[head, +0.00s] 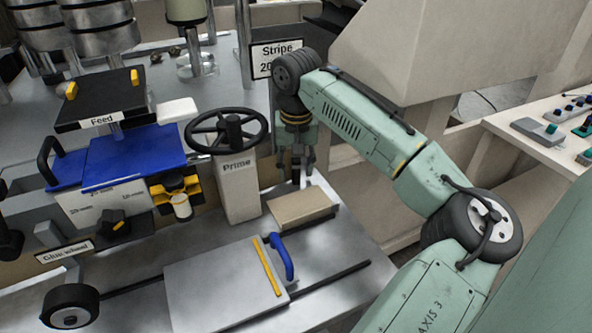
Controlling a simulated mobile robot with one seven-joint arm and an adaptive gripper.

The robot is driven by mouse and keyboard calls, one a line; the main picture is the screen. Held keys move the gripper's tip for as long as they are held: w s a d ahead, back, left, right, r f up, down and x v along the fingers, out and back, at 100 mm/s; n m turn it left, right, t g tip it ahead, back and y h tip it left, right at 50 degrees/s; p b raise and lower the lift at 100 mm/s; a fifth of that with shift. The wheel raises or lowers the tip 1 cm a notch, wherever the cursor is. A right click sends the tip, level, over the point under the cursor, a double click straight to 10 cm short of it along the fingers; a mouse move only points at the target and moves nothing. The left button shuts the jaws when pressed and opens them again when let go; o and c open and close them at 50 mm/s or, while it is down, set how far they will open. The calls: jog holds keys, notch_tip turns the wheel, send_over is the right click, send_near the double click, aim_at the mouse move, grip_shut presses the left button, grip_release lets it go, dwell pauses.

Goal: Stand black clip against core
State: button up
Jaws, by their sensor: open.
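My gripper (296,167) points down in the head view, behind the tan block and right of the Prime post. Its fingers are apart, so it is open. A small pale and dark shape shows just below the fingers, too small to identify. I cannot make out a black clip for certain. I cannot tell which thing is the core. A tan block (300,208) lies on the metal bench in front of my gripper, apart from it.
A black handwheel (228,130) tops the Prime post (239,188) left of my gripper. A grey plate (215,290) with a blue handle (281,257) lies in front. A blue Feed unit (130,157) stands left. Bare bench (345,240) shows right of the tan block.

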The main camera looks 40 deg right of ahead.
jog(key=shift+c, duration=0.2)
grip_shut()
dwell(0.4)
